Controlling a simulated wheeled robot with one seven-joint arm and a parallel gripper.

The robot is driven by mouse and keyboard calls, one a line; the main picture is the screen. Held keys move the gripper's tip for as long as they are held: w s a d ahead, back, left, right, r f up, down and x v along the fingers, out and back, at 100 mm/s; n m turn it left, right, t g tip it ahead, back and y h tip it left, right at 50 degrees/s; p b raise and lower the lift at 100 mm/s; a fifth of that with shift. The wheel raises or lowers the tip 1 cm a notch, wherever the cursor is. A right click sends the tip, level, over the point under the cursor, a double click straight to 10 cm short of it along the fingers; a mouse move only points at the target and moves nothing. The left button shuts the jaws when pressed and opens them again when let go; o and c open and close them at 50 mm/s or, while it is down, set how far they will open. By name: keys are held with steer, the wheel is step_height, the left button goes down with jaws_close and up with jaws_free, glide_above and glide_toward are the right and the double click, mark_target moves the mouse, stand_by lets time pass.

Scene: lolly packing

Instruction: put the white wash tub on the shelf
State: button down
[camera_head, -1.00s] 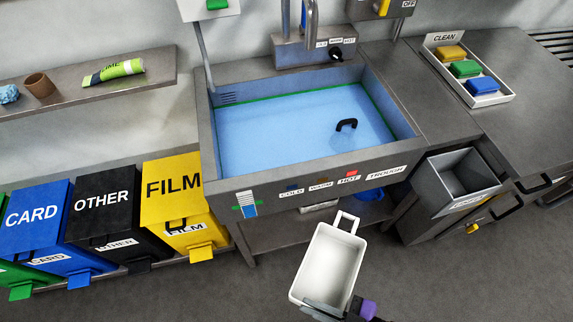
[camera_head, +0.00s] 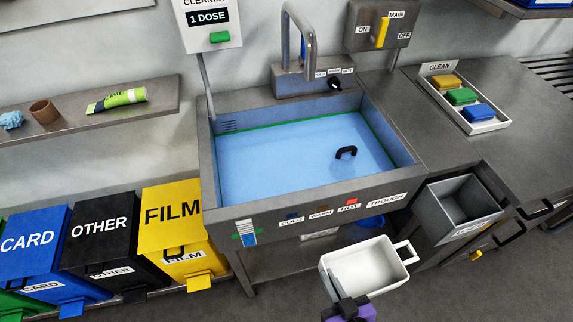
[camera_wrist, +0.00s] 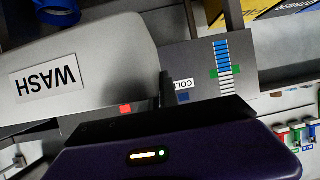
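The white wash tub (camera_head: 397,277) is in front of the trough, low in the head view, with its open top up and its loop handle pointing right. In the wrist view its outer wall (camera_wrist: 110,50) carries a WASH label that reads upside down. My gripper (camera_head: 347,300) is at the tub's near left side and appears shut on its wall, holding it off the floor; the fingertips are mostly hidden. A grey wall shelf (camera_head: 75,128) is at the left. A lower shelf (camera_head: 272,262) lies under the trough, partly hidden.
The water-filled trough (camera_head: 232,186) has a black handle-like item in it. A grey bin (camera_head: 432,222) hangs to the tub's right. Yellow, black and blue bins (camera_head: 175,225) line the left. The wall shelf holds a tube (camera_head: 117,100), a brown cup (camera_head: 44,111) and a blue lump.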

steer(key=w+d+r+m+h, duration=0.1)
steer(key=w+d, duration=0.1)
steer(key=d, duration=0.1)
steer(key=w+d+r+m+h, duration=0.1)
steer(key=w+d, duration=0.1)
steer(key=d, duration=0.1)
steer(key=w+d+r+m+h, duration=0.1)
steer(key=w+d+h, duration=0.1)
steer(key=d, duration=0.1)
steer(key=shift+w+r+t, duration=0.2)
steer(key=shift+w+t, duration=0.05)
steer(key=shift+t, duration=0.15)
steer(key=shift+d+m, duration=0.3)
steer(key=shift+f, duration=0.15)
